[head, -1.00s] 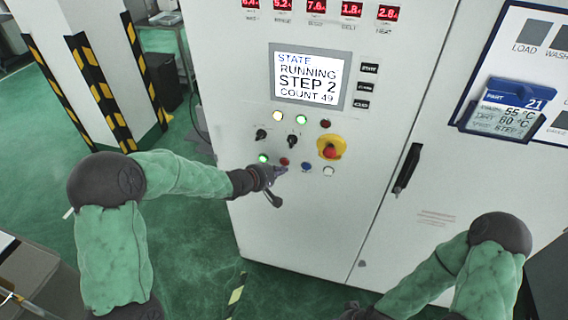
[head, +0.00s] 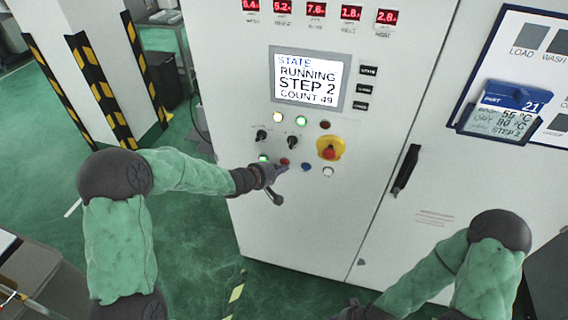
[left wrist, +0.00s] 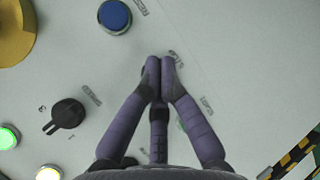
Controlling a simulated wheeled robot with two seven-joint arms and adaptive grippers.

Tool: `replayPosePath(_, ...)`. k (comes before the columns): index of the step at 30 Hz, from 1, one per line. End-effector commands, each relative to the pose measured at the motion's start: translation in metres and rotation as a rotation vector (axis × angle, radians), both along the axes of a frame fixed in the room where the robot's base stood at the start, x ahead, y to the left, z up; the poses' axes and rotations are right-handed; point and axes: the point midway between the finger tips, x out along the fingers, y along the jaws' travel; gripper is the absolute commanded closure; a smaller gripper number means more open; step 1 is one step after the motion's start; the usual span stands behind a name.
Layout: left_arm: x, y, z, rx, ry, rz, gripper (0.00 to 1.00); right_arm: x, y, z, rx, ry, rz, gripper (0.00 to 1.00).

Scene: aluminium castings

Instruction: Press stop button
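A small red button (head: 284,162) sits in the lower button row of the white cabinet's panel, between a lit green button (head: 263,158) and a blue button (head: 306,167). My left gripper (head: 284,168) is at this red button. In the left wrist view, the left gripper's purple fingers (left wrist: 159,65) are together with nothing visible between the tips. They point at the panel beside a label that seems to read STOP, and they hide the red button there. I cannot tell whether they touch it. My right gripper (head: 358,311) is only partly in view at the bottom edge.
The yellow-based red mushroom button (head: 329,152) is up and right of the left gripper. Two black knobs (head: 292,142) and several lamps are above. The screen (head: 307,79) reads RUNNING, STEP 2, COUNT 49. A black door handle (head: 406,169) stands to the right.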

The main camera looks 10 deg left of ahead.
Motion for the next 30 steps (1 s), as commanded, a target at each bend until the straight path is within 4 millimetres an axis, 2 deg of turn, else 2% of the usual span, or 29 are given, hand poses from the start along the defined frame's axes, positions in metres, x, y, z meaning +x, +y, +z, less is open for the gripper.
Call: replayPosePath(30, 0.0085, -0.0001, 0.0006, 0.000, -0.001, 0.000, 1.00, 0.0000, -0.0001, 0.0097, 0.000, 0.000, 0.000, 0.60)
